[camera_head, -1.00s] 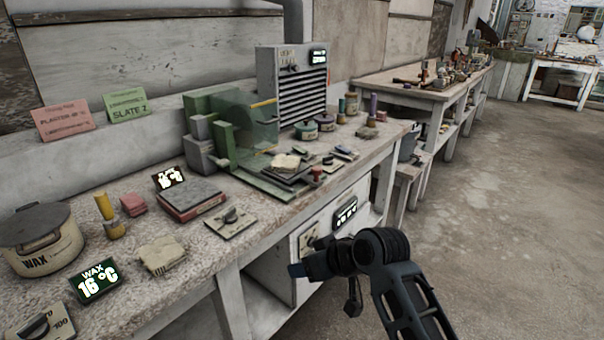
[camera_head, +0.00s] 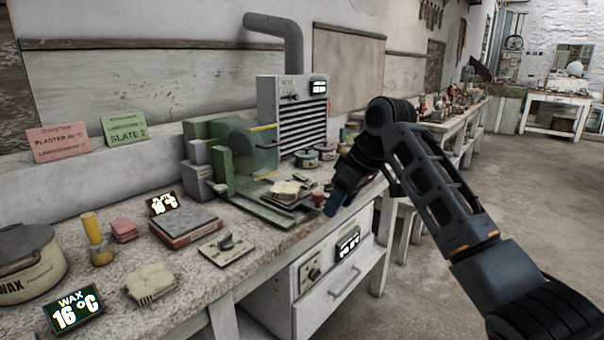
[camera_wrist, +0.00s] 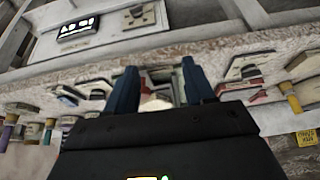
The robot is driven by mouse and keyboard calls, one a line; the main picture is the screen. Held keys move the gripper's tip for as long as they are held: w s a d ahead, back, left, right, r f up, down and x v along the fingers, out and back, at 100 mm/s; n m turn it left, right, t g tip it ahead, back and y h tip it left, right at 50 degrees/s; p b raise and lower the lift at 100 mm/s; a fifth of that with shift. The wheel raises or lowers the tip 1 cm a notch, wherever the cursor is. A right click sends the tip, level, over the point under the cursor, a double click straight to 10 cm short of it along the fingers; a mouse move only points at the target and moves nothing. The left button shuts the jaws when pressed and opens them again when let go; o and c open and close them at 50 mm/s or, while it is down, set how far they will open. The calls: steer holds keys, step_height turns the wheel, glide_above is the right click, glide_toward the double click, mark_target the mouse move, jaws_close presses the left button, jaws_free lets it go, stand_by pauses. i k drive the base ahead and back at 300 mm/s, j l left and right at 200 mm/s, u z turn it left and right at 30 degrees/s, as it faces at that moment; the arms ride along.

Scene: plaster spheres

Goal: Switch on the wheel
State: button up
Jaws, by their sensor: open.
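The green machine (camera_head: 235,150) with a clear guard stands on the bench; I cannot make out a wheel inside it. A rotary switch on a plate (camera_head: 227,245) lies on the bench in front of it. Another dark knob (camera_head: 312,272) sits on the cabinet front beside a lit display (camera_head: 347,243); in the wrist view this knob (camera_wrist: 137,14) and display (camera_wrist: 76,28) show at the top. My gripper (camera_head: 337,203) is open and empty near the bench's front edge, right of the machine and above the cabinet. Its two blue fingers (camera_wrist: 160,88) are spread in the wrist view.
A grey vented unit (camera_head: 292,112) with a duct stands behind the machine. A red-edged slab (camera_head: 187,225), a WAX pot (camera_head: 25,262) and a 16 °C display (camera_head: 75,310) are on the bench's left. A red-handled tool (camera_head: 318,200) is close to my gripper. Floor at right is open.

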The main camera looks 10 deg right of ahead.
mark_target(299, 176)
steer(key=i, duration=0.95)
